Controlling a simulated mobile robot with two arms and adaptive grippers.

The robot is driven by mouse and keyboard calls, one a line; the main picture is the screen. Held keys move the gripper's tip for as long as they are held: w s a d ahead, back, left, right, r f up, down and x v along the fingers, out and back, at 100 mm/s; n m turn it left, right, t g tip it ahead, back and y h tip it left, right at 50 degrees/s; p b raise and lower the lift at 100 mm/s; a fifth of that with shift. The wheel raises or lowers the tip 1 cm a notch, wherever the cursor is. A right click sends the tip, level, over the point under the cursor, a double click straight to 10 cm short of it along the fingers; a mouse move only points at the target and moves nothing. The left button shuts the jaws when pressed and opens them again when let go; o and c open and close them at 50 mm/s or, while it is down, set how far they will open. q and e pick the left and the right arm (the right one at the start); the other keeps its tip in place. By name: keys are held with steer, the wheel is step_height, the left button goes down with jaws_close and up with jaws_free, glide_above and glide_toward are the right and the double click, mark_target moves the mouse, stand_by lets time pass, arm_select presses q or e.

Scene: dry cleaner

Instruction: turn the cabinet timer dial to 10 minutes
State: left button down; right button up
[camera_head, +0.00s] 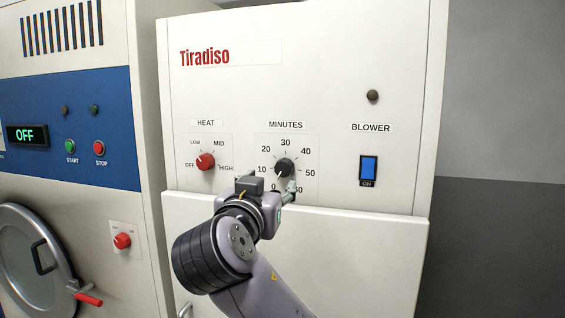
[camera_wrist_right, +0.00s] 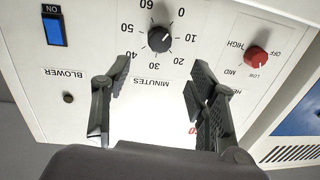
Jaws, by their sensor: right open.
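The timer dial is a black round knob (camera_head: 285,168) on the white cabinet front, under the label MINUTES, with numbers from 0 to 60 around it. It also shows upside down in the right wrist view (camera_wrist_right: 160,39). Its pointer is too small to read surely. My right gripper (camera_head: 272,184) is just below and in front of the dial in the head view, partly covering the lower numbers. In the right wrist view the gripper (camera_wrist_right: 158,78) is open, its fingers apart and empty, with the dial beyond the fingertips and roughly centred between them. My left gripper is out of view.
A red heat knob (camera_head: 205,161) is left of the dial and a blue blower switch (camera_head: 369,168) is right of it. A lower panel (camera_head: 370,240) has a ledge below the controls. A blue-banded machine (camera_head: 100,160) stands at left.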

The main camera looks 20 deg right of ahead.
mark_target(283, 170)
steer(key=p+x, duration=0.4)
steer(key=x, duration=0.6)
steer(key=shift+r+p, duration=0.1)
steer(key=shift+p, duration=0.2)
steer(key=shift+w+d, duration=0.35)
steer(key=shift+w, duration=0.2)
steer(key=shift+c, duration=0.3)
steer(key=c, duration=1.1)
